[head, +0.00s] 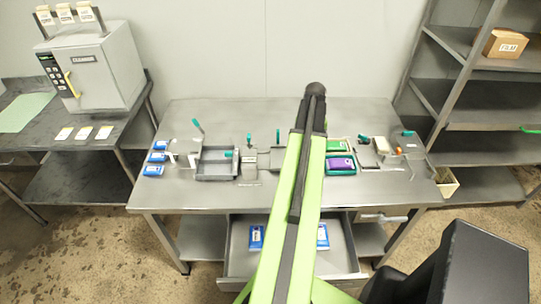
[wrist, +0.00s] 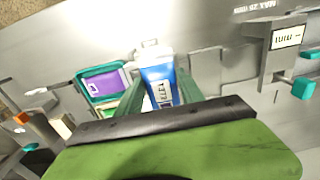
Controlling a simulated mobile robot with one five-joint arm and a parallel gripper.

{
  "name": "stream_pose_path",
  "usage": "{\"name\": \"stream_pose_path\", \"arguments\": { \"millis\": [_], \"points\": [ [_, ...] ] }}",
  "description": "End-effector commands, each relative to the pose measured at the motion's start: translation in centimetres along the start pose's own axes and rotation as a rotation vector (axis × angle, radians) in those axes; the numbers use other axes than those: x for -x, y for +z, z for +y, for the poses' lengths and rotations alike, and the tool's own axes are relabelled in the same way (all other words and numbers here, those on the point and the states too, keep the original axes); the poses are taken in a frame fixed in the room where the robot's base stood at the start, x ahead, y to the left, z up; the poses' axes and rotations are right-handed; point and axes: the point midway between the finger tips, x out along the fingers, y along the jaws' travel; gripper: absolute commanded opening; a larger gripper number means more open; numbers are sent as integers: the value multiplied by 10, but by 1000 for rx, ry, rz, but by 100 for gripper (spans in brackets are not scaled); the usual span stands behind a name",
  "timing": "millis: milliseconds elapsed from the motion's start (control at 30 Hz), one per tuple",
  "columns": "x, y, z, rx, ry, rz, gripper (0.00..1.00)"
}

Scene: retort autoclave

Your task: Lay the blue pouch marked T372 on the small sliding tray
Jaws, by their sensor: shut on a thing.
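In the wrist view my gripper (wrist: 158,98) is shut on a blue pouch (wrist: 161,84) with a white label, held between its two green fingers. The print on the label is too small to read surely. In the head view my arm hides the gripper and this pouch. A small flat metal plate (head: 270,157) lies on the bench just left of my arm; I cannot tell surely that it is the small sliding tray. The pouch's height above the bench is not clear.
A larger grey tray (head: 217,177) sits left on the bench, with blue pouches (head: 154,171) beyond it. A purple pouch (head: 340,164) lies right of my arm; it also shows in the wrist view (wrist: 102,85). The open drawer (head: 285,277) below holds blue pouches (head: 256,237).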

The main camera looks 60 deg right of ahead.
Motion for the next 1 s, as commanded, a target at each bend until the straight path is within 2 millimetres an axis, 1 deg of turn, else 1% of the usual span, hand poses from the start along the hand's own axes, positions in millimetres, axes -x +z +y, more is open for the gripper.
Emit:
{"name": "stream_pose_path", "arguments": {
  "millis": [33, 200, 300, 433, 533, 700, 767, 900, 1000],
  "points": [
    [-11, -6, -11, 9, -1, 0, 4],
    [-41, -28, -59, 23, -1, 0, 4],
    [-56, -40, -84, 26, 0, 0, 4],
    [-67, -50, -108, 28, 0, 0, 4],
    [-69, -53, -117, 28, 0, 0, 4],
    [-71, -53, -119, 28, 0, 0, 4],
    [-78, -52, -120, 29, 0, 0, 4],
    [-105, -52, -120, 30, 0, 0, 4],
    [-112, -52, -120, 30, 0, 0, 4]
  ]
}}
